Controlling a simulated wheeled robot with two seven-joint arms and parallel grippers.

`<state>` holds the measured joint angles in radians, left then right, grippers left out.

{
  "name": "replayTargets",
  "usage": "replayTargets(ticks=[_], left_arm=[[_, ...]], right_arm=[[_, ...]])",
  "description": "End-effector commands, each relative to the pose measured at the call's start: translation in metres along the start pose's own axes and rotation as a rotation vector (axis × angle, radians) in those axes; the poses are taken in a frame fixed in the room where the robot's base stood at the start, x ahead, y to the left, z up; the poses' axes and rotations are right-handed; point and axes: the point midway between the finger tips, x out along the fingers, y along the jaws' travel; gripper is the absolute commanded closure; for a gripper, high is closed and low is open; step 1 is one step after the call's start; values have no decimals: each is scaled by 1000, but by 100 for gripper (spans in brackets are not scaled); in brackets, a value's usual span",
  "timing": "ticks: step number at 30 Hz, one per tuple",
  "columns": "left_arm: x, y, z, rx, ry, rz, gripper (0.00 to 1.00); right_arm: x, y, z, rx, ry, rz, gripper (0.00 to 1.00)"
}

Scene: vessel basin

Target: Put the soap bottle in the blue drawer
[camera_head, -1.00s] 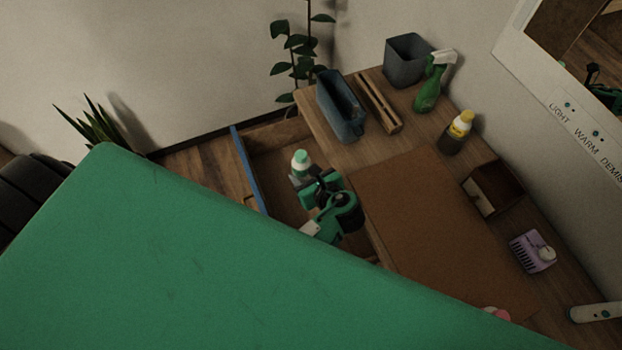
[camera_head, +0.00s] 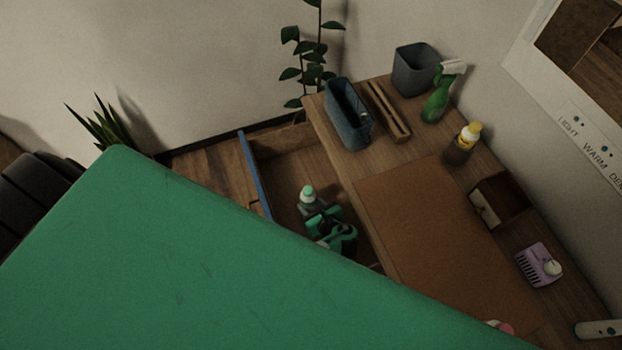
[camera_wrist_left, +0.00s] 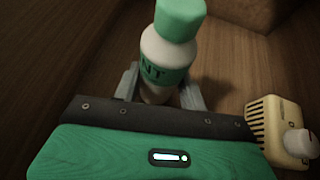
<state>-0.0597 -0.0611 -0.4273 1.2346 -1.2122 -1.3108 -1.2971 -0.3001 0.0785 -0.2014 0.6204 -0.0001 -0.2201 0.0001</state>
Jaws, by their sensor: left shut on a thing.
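The soap bottle (camera_head: 308,197) is white with a green cap and shows inside the outline of the open blue drawer (camera_head: 255,175). My left gripper (camera_head: 313,210) is over the drawer and shut on the bottle. In the left wrist view the bottle (camera_wrist_left: 167,58), with a green label, is upright between the two grey fingers (camera_wrist_left: 160,90). The drawer's wooden floor lies around it; I cannot tell whether the bottle's base touches it. The base is hidden. My right gripper is not in view.
A cream brush-like thing with a white knob (camera_wrist_left: 285,130) is close at the right in the left wrist view. The wooden table beside the drawer bears a blue bin (camera_head: 347,112), a green spray bottle (camera_head: 436,103), a yellow-capped bottle (camera_head: 462,145) and a brown mat (camera_head: 430,230).

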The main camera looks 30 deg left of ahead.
Motion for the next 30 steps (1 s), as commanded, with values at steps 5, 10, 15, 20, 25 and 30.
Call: replayTargets(ticks=[5, 10, 15, 20, 25, 30], left_arm=[[0, 0, 0, -1, -1, -1, 86], [2, 0, -3, -1, 0, 0, 86], [1, 0, -3, -1, 0, 0, 36], [1, 0, -3, 0, 0, 0, 36], [-3, 0, -1, -1, 1, 0, 36], [-30, 0, -2, -2, 3, 0, 36]], right_arm=[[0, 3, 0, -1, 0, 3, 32], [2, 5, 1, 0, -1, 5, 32], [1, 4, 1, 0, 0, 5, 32], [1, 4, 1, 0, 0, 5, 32], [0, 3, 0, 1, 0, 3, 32], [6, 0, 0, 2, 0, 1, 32]])
